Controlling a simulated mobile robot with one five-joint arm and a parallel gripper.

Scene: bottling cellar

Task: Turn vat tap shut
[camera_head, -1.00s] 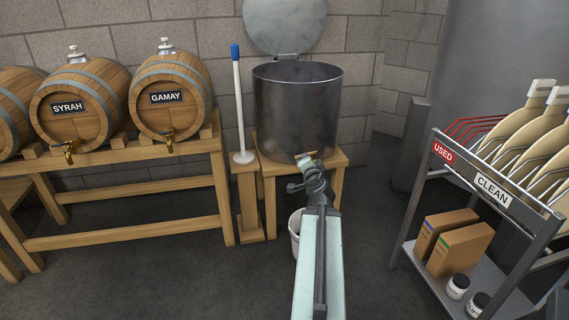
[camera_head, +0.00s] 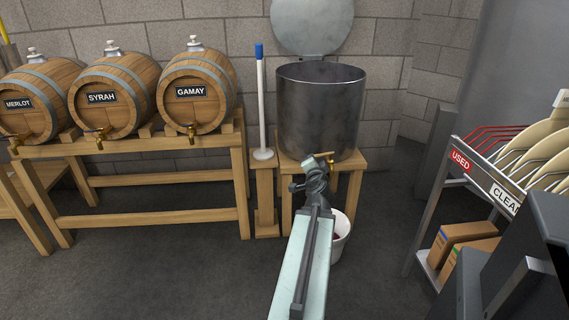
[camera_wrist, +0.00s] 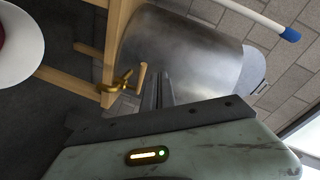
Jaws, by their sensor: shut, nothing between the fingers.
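The vat is a dark steel pot (camera_head: 320,110) on a wooden stand, with its round lid raised behind it. It also shows in the wrist view (camera_wrist: 190,45). Its brass tap (camera_head: 330,158) sits low on its front. In the wrist view the tap (camera_wrist: 118,84) has a tan handle (camera_wrist: 141,78) close beside my fingers. My gripper (camera_head: 309,162) is shut and empty, just left of the tap in the head view. In the wrist view my fingers (camera_wrist: 158,88) point toward the vat, apparently just clear of the handle; contact is hard to tell.
A white bucket (camera_head: 342,242) with something red inside stands below the tap. A blue-topped white pole (camera_head: 261,105) stands left of the vat. The barrel rack (camera_head: 150,150) is at left. A metal rack with a USED sign (camera_head: 460,160) is at right. Dark floor lies between.

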